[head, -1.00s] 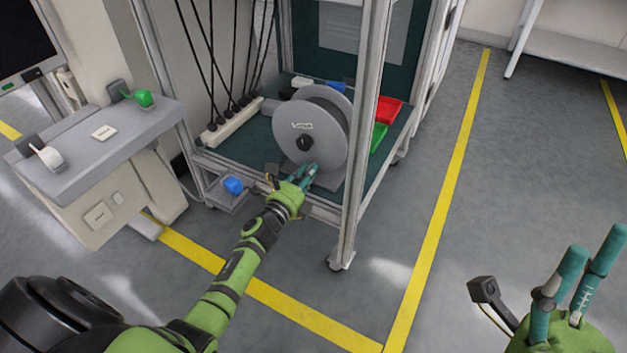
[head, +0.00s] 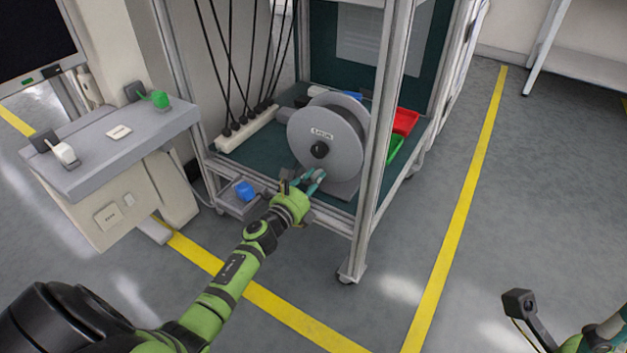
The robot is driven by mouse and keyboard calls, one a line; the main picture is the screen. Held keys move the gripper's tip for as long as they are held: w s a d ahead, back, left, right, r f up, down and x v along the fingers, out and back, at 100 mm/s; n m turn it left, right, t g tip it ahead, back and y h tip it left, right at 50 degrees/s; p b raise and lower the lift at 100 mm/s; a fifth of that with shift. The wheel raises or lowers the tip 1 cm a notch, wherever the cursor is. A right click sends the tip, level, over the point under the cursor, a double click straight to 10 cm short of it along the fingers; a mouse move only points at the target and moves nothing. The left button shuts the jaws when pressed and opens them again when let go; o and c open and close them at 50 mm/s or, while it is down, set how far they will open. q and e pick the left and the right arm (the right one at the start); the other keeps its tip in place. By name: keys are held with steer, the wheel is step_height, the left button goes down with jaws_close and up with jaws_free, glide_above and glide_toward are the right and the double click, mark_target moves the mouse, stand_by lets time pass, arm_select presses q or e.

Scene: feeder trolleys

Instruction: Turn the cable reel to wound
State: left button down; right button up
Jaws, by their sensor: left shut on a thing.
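My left gripper (head: 314,179) is at the lower edge of the reel's front face, just below the hub. It is shut on a part of the reel there, probably its crank handle; the fingers and wrist hide that part. My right gripper (head: 615,325) is at the lower right corner, mostly cut off by the picture edge, away from the trolley. Its finger opening is not clear.
The trolley's front metal post (head: 378,150) stands just right of the reel. Red (head: 404,121) and green (head: 394,147) bins sit behind it. A blue knob (head: 245,190) on a low box is left of my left gripper. A grey console (head: 110,150) stands further left.

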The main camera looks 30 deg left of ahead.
arm_select(q)
steer(key=shift+w+a+r, duration=0.1)
steer(key=shift+a+r, duration=0.15)
steer(key=shift+r, duration=0.05)
steer(key=c, duration=1.1)
jaws_free()
steer(key=shift+f, duration=0.1)
steer(key=shift+d, duration=0.1)
steer(key=shift+f, duration=0.1)
steer(key=shift+s, duration=0.35)
steer(key=s, duration=1.1)
steer(key=shift+s+a, duration=0.2)
